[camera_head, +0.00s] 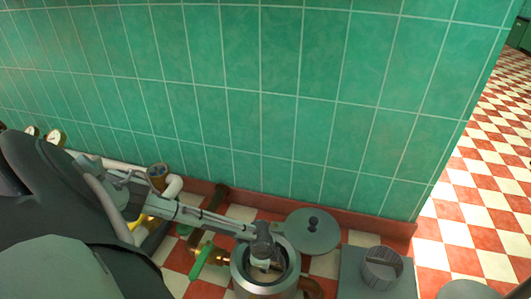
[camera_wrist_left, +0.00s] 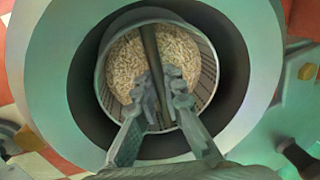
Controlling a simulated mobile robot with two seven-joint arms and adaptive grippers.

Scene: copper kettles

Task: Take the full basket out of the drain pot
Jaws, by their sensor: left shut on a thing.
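The drain pot (camera_head: 264,289) stands low in the head view, a round metal pot with a wide pale rim (camera_wrist_left: 48,70) in the left wrist view. Inside it sits the round basket (camera_wrist_left: 208,62), filled with pale grain-like pieces, with a dark bar (camera_wrist_left: 150,45) across its middle. My left gripper (camera_wrist_left: 162,88) reaches down into the pot, its fingers shut on the bar of the basket. In the head view the left gripper (camera_head: 263,252) is over the pot mouth and hides most of the basket. My right gripper is not in view.
A flat grey lid (camera_head: 313,231) with a knob lies behind the pot to the right. A ribbed round metal vessel (camera_head: 382,268) is on a grey block (camera_head: 352,278) at right. A green valve handle (camera_head: 201,259) is left of the pot. The green tiled wall (camera_head: 250,90) stands close behind.

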